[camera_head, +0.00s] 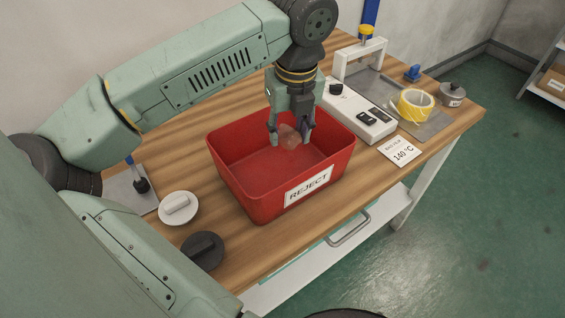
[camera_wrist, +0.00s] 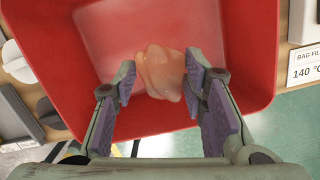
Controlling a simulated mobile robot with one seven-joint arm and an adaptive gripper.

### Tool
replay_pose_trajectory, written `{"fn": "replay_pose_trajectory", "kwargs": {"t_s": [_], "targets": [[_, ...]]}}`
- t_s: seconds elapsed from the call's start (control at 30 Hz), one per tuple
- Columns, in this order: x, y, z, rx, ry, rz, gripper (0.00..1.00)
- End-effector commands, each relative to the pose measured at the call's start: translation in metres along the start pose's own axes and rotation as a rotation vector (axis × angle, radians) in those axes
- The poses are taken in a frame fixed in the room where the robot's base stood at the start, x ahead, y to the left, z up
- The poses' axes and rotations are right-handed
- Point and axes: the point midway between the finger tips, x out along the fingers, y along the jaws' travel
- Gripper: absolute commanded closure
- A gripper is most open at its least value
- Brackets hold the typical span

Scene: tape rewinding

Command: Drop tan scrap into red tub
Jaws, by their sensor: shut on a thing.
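The red tub (camera_head: 256,205), with a white REJECT label on its front, stands on the wooden table. Its inside also fills most of the wrist view (camera_wrist: 228,25). My gripper (camera_head: 292,138) points down over the tub, toward its right back part. The tan scrap (camera_head: 291,137) is a crumpled, translucent, pinkish-tan piece between the fingertips. In the wrist view my gripper (camera_wrist: 160,85) has the scrap (camera_wrist: 160,72) at its tips, above the tub floor. The scrap's exact height above the floor is hard to tell.
A white device (camera_head: 360,118) with switches stands right of the tub, by a yellow tape roll (camera_head: 414,105) and a 140 °C card (camera_head: 399,151). A white lid (camera_head: 178,207) and a dark lid (camera_head: 203,250) lie left of the tub. The front table edge is close to the tub.

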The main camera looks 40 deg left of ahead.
Motion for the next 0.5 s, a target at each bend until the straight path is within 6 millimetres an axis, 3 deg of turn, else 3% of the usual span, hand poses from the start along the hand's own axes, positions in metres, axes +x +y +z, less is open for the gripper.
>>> {"fn": "replay_pose_trajectory", "kwargs": {"t_s": [0.07, 0.1, 0.4, 0.5], "targets": [[-0.0003, 0.0, 0.0001, 0.0, 0.0, 0.0, 0.72], [-0.0003, 0.0, 0.0001, 0.0, 0.0, 0.0, 0.59], [-0.0004, 0.0, 0.0002, -0.001, 0.0, 0.0, 0.39], [-0.0004, 0.0, 0.0002, -0.001, 0.0, 0.0, 0.38]]}}
